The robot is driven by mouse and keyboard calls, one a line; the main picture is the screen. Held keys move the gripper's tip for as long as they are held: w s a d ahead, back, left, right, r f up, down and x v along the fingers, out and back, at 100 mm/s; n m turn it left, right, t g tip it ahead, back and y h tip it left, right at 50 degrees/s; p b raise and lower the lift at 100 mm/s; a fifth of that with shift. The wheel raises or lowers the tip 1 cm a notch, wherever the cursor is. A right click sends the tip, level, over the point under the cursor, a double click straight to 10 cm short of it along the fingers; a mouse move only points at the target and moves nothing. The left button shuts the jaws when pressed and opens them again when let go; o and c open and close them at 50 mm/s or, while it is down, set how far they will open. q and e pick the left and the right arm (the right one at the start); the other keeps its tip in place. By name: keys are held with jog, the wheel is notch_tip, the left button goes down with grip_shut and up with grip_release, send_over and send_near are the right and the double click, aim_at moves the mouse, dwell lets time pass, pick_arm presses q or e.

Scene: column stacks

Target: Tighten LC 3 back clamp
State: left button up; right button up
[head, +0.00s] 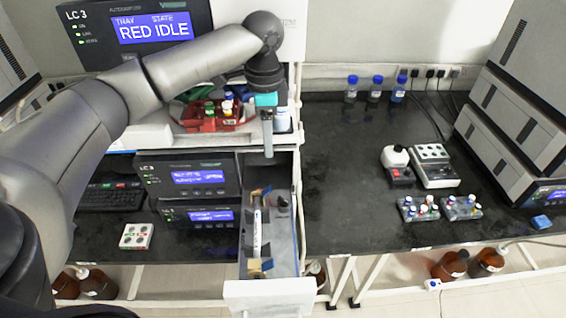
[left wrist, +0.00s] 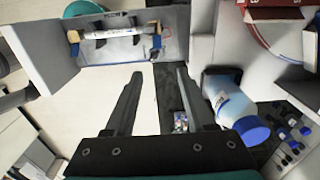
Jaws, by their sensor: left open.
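The LC 3 unit (head: 190,175) has an open drawer (head: 290,245) at its right. In it lies a white column (head: 257,232), held along its length by a tan-and-dark back clamp (head: 258,192) and a similar front clamp (head: 260,267). I cannot tell how tight either clamp is. My left gripper (head: 268,150) hangs pointing down above the back end of the drawer, apart from the clamp. In the left wrist view the left gripper (left wrist: 158,80) is open and empty, with the column (left wrist: 115,33) beyond its fingertips. My right gripper is not in view.
A red tray (head: 212,122) of vials sits on the shelf behind the drawer. A blue-capped bottle (left wrist: 235,105) stands close beside the left gripper's fingers. The drawer front (head: 268,292) juts past the bench edge.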

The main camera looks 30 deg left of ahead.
pick_arm(q)
send_near(270, 188)
notch_tip(270, 188, down, 7)
jog(key=shift+f, duration=0.85)
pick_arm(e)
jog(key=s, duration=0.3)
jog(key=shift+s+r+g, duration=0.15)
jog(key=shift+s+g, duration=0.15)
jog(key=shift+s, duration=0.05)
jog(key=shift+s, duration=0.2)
pick_arm(q)
grip_shut()
